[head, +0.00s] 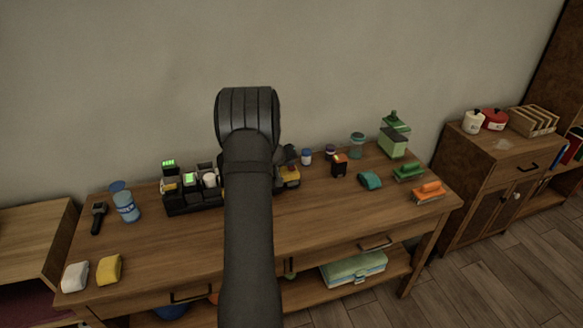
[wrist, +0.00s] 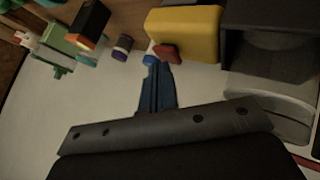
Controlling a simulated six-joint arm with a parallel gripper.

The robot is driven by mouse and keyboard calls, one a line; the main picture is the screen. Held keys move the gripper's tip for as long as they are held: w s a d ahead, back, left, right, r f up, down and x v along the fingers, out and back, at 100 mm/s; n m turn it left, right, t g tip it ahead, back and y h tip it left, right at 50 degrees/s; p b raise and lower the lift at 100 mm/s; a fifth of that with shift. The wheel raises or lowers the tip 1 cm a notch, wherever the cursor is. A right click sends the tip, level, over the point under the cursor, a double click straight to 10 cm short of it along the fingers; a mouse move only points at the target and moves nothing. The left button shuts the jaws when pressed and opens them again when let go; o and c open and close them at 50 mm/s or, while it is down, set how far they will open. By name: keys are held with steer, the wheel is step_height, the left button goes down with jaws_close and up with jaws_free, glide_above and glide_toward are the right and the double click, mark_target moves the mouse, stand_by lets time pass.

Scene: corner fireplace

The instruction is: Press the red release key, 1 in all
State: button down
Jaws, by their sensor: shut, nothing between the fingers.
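The red key (wrist: 166,53) shows in the wrist view on the near end of a yellow block (wrist: 184,32). My gripper (wrist: 152,62) is shut, with its slim blue fingers together and nothing between them. Its tips are right beside the red key in the picture; I cannot tell whether they touch it. In the head view my arm hides the gripper and the key. A yellow and black piece (head: 290,178), probably the same block, shows just right of my arm there.
A black rack with several cells (head: 180,208) stands left of my arm on the wooden workbench (head: 150,248). A blue-labelled bottle (head: 126,207) is further left. A black and orange box (head: 339,167) and a green-lidded container (head: 393,142) stand right. The bench's front middle-right is clear.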

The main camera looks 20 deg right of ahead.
mark_target(290, 169)
steer(key=shift+s+a+f, duration=0.15)
steer(key=shift+a+f, duration=0.05)
steer(key=shift+f, duration=0.2)
steer(key=shift+d+r, duration=0.2)
steer(key=shift+r, duration=2.55)
steer(key=shift+f, duration=0.35)
steer(key=r, duration=0.6)
steer(key=shift+w, duration=0.25)
steer(key=shift+f, duration=0.15)
